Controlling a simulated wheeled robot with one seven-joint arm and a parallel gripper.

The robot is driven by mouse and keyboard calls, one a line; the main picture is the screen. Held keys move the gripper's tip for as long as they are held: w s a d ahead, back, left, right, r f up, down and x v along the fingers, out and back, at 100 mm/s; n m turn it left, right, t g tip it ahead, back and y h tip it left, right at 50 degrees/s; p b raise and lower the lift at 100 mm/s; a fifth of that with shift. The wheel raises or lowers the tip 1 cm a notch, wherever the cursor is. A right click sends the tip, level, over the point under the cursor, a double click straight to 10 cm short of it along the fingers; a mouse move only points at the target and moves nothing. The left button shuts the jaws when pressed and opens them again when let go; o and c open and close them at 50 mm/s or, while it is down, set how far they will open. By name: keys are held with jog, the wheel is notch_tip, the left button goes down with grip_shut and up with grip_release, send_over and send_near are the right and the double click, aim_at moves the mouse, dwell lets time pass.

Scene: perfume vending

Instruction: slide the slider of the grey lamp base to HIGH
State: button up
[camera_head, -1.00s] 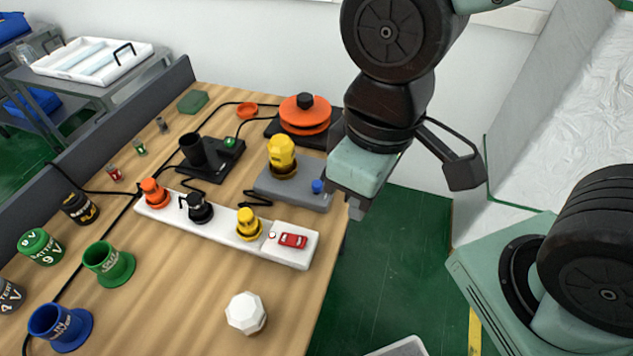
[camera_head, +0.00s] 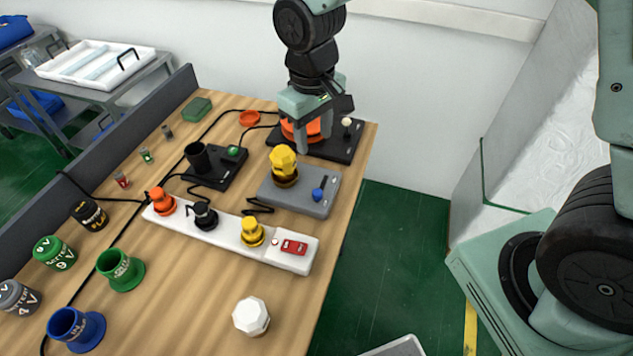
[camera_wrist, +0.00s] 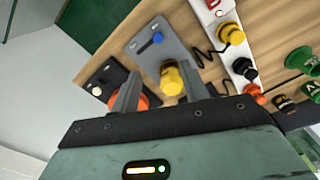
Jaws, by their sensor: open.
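The grey lamp base (camera_head: 304,203) lies on the table's right part, with a yellow lamp (camera_head: 284,160) upright on it. Its blue slider knob (camera_head: 318,193) is in a slot near the base's right edge, at the slot's near end in the head view. The base also shows in the wrist view (camera_wrist: 172,39), with the blue knob (camera_wrist: 158,38) beyond the yellow lamp (camera_wrist: 171,80). My gripper (camera_head: 314,137) is open and empty. It is above the table behind the grey base, in front of the orange lamp (camera_head: 287,130). Slider labels are too small to read.
A black base (camera_head: 341,148) with a white-knobbed slider stands behind the grey base. A white power strip (camera_head: 228,230) with plugs lies in front. Another black base (camera_head: 212,172) stands to the left. A white faceted object (camera_head: 251,316) stands at the front.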

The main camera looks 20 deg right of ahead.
jog(key=p, duration=0.4)
send_near(317, 191)
notch_tip(317, 191, down, 9)
jog(key=shift+d+r, duration=0.1)
jog(key=shift+r, duration=0.05)
jog(key=shift+c, duration=0.4)
